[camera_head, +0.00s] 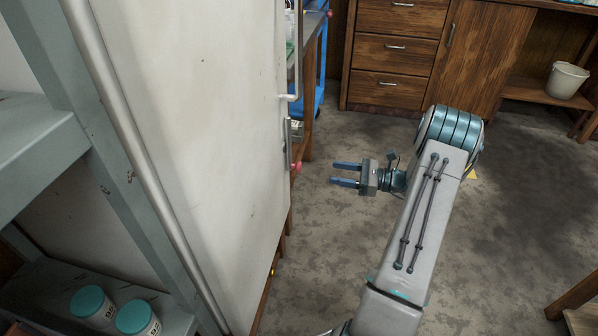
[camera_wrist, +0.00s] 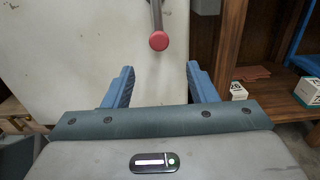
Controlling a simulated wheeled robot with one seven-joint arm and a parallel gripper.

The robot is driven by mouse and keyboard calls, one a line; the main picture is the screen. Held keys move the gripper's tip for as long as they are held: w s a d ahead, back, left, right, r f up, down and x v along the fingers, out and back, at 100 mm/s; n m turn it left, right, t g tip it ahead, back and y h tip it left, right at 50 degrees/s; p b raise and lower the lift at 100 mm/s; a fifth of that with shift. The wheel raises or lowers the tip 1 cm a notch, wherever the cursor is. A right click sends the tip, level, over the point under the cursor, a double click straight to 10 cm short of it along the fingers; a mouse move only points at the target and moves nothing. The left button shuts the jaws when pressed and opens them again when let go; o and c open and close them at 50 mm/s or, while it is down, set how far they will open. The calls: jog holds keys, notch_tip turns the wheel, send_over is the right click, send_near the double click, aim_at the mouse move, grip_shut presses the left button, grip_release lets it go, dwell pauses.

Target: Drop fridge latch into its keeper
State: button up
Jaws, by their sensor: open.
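A large white panel of the fridge (camera_head: 205,120) fills the left-centre of the head view. A metal latch lever (camera_wrist: 156,12) ends in a red knob (camera_wrist: 159,41). The knob also shows at the panel's right edge in the head view (camera_head: 296,166), beside a metal plate (camera_head: 288,143). My gripper (camera_head: 346,174) is open and empty, pointing left at the knob with a gap between them. In the wrist view the knob lies beyond my fingertips (camera_wrist: 159,72), roughly centred between them. I cannot clearly make out the keeper.
A long vertical handle (camera_head: 294,50) stands out from the panel above the latch. A shelf rack (camera_head: 40,155) with teal-lidded jars (camera_head: 92,304) is at left. Wooden drawers (camera_head: 395,45) and a bucket (camera_head: 566,80) are at the back. The floor (camera_head: 320,240) around my gripper is clear.

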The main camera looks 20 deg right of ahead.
aim_at(301, 168)
jog(key=b+x, duration=0.3)
jog(key=x, duration=0.9)
jog(key=shift+a, duration=0.15)
grip_shut()
